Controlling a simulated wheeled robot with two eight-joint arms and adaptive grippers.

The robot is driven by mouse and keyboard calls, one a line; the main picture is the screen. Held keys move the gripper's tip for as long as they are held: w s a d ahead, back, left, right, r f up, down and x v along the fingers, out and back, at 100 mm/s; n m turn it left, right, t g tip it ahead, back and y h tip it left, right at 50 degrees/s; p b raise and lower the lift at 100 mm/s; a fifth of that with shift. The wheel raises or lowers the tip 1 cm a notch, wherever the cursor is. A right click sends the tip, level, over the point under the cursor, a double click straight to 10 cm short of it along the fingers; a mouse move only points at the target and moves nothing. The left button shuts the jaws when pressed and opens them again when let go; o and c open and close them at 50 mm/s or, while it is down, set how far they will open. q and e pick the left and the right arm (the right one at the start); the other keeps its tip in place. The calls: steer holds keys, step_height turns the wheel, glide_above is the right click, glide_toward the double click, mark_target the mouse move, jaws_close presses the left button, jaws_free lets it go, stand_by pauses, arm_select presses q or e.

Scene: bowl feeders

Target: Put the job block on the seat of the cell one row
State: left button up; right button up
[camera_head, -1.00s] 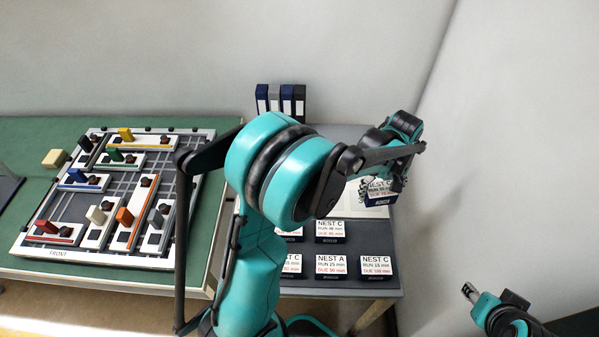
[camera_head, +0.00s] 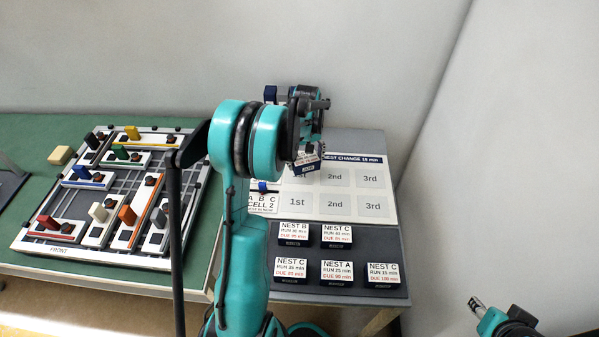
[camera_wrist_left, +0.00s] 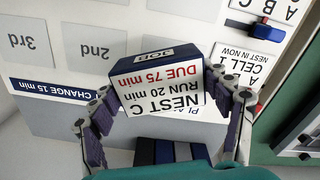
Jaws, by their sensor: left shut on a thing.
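My left gripper (camera_head: 309,158) is shut on the job block (camera_head: 307,166), dark blue with a white label. In the left wrist view the block (camera_wrist_left: 150,90) reads NEST C, RUN 20 min, DUE 75 min, between both fingers. It is held over the left part of the cell one row, and I cannot tell whether it touches the board. In that row the 2nd seat (camera_head: 335,177) and 3rd seat (camera_head: 370,178) are empty. The 1st seat is mostly hidden behind block and gripper. The CELL 1 card (camera_wrist_left: 258,68) lies beside it. My right gripper (camera_head: 477,305) is at lower right, its opening unclear.
The cell two row below has empty 1st (camera_head: 297,201), 2nd (camera_head: 335,205) and 3rd (camera_head: 373,206) seats. Several other job blocks (camera_head: 336,270) stand on the dark front area. Binders stand behind the board. A fixture board (camera_head: 60,251) lies on the green table at left.

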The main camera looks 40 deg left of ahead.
arm_select(q)
steer(key=shift+s+a+f, duration=0.2)
steer(key=shift+a+f, duration=0.6)
steer(key=shift+a, duration=0.3)
step_height(320, 180, down, 4)
steer(key=shift+r+b, duration=0.1)
steer(key=shift+b, duration=1.05)
steer(key=o, duration=1.3)
steer(key=shift+c, duration=0.2)
